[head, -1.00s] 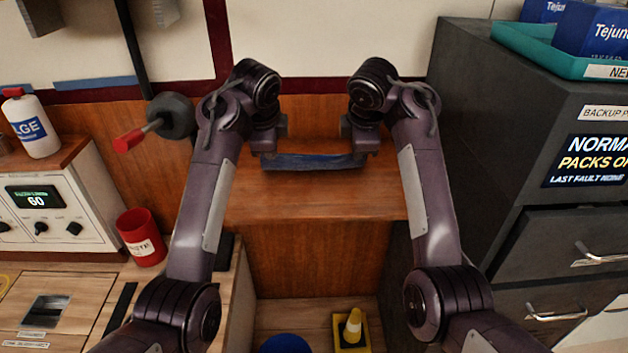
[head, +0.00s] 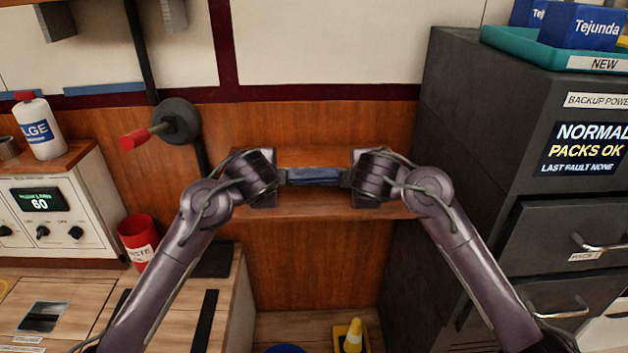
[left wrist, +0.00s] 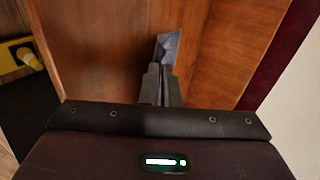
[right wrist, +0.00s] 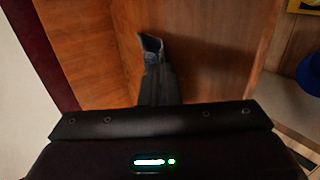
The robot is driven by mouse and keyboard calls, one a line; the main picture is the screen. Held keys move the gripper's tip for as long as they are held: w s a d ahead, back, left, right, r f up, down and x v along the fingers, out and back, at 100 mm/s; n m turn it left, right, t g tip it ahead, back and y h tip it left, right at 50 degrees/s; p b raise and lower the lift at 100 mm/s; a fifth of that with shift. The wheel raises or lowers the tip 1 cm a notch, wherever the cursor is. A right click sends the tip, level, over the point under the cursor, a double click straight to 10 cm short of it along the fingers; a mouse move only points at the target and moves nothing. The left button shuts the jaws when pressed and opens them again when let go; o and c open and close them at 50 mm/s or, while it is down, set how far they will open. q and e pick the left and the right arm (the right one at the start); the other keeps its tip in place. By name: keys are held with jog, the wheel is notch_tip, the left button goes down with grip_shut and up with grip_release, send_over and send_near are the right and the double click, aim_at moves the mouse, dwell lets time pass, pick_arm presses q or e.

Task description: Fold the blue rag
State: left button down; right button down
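The blue rag (head: 314,176) is stretched between my two grippers above the wooden shelf (head: 310,206), its lower edge hanging a little. My left gripper (head: 286,178) is shut on the rag's left end. In the left wrist view its closed fingers (left wrist: 160,85) have blue-grey cloth (left wrist: 170,47) showing past the tips. My right gripper (head: 345,178) is shut on the rag's right end. In the right wrist view a bit of the cloth (right wrist: 151,46) sticks out beyond its closed fingers (right wrist: 158,85). Most of the rag is hidden in both wrist views.
A dark cabinet (head: 470,150) with drawers stands close on the right. On the left are a red cup (head: 137,240), a white bottle (head: 38,130) and a wall lever with a red handle (head: 135,138).

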pick_arm(q)
jog(key=c, duration=1.3)
grip_release()
pick_arm(e)
jog(key=c, duration=1.3)
grip_release()
pick_arm(q)
jog(key=shift+r, duration=0.1)
pick_arm(e)
jog(key=shift+r, duration=0.1)
pick_arm(q)
jog(key=shift+s+r, duration=0.15)
jog(key=shift+r, duration=0.2)
pick_arm(e)
jog(key=shift+s+r, duration=0.15)
jog(key=shift+r, duration=0.2)
pick_arm(q)
jog(key=s+r, duration=0.3)
jog(key=r, duration=0.2)
jog(key=s+r, duration=0.2)
jog(key=r, duration=0.1)
jog(key=shift+s, duration=0.35)
pick_arm(e)
jog(key=s+r, duration=0.3)
jog(key=r, duration=0.2)
jog(key=s+r, duration=0.2)
jog(key=r, duration=0.1)
jog(key=shift+s, duration=0.35)
